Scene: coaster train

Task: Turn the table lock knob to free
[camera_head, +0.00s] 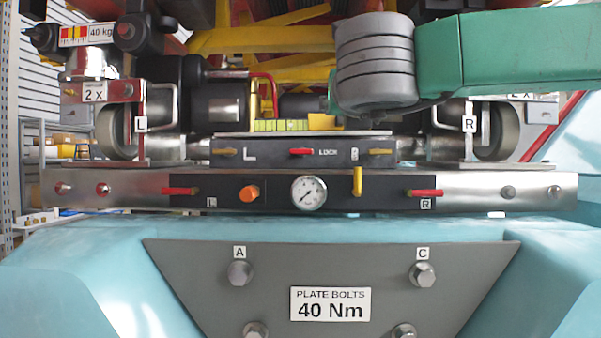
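A dark panel (270,159) on the table front carries the word LOCK, with a small red handle (301,152) lying level just left of the word. An orange knob (249,193) is on the lower panel, left of a round gauge (308,193). I cannot tell for certain which of these is the table lock knob. A green and grey arm, seemingly my right one, comes in from the right above the panel; its gripper does not show. My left arm and gripper are not in view.
Wheels (117,132) (495,132) flank the table. Below is a grey plate (330,257) with bolts. The space directly before the panels looks clear.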

